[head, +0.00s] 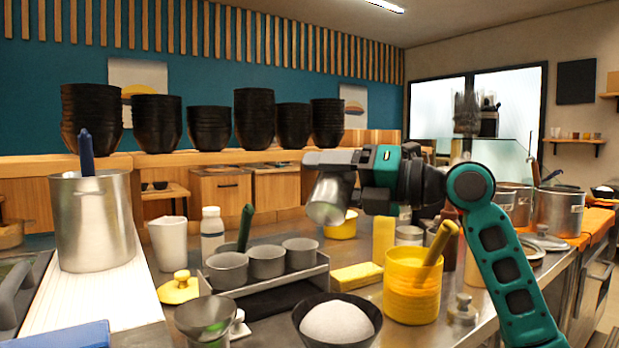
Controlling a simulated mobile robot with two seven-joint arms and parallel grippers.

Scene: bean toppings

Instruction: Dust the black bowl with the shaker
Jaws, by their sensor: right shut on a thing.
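The black bowl (306,329) stands at the front edge of the counter, with a white mound in it. My right gripper (335,162) is shut on the metal shaker (328,199). The shaker is held in the air, well above the black bowl and roughly in line with it in the picture. It is tilted, with its wide end pointing down and to the left. I cannot see anything falling from it. My left gripper is not in view.
A metal rack (318,268) with grey cups stands behind and left of the bowl. A yellow pot (411,298) stands to its right, a metal bowl (204,318) to its left. A tall steel pot (94,222) is at the left. Stacked black bowls (254,119) line the back shelf.

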